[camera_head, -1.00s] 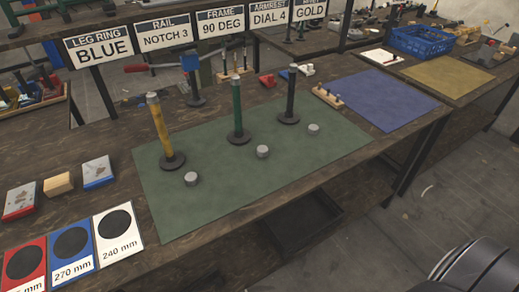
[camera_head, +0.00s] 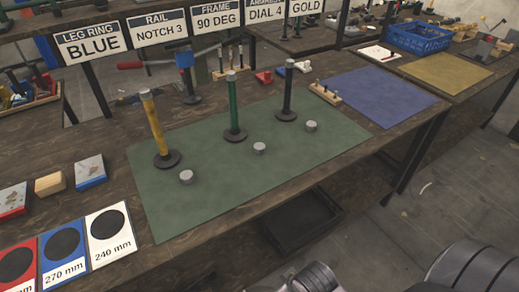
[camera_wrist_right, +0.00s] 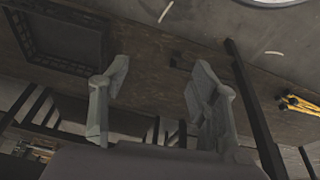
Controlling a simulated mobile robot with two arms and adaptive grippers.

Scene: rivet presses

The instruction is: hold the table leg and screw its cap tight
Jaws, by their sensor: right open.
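Three table legs stand upright on round dark bases on a green mat (camera_head: 215,205): a yellow one (camera_head: 153,122), a green one (camera_head: 233,103) and a black one (camera_head: 287,90). Each has a small grey top. Three loose grey caps lie on the mat in front of them: one by the yellow leg (camera_head: 186,177), one by the green leg (camera_head: 259,148) and one by the black leg (camera_head: 311,126). My right gripper (camera_wrist_right: 160,80) is open and empty in the right wrist view, away from the legs. My left gripper is not in view.
A sign (camera_head: 88,42) reads LEG RING BLUE. Red, blue and white cards (camera_head: 108,232) lie at the front left. Blue (camera_head: 372,95) and yellow (camera_head: 447,73) mats lie to the right. A blue crate (camera_head: 418,40) stands behind. The green mat's front area is clear.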

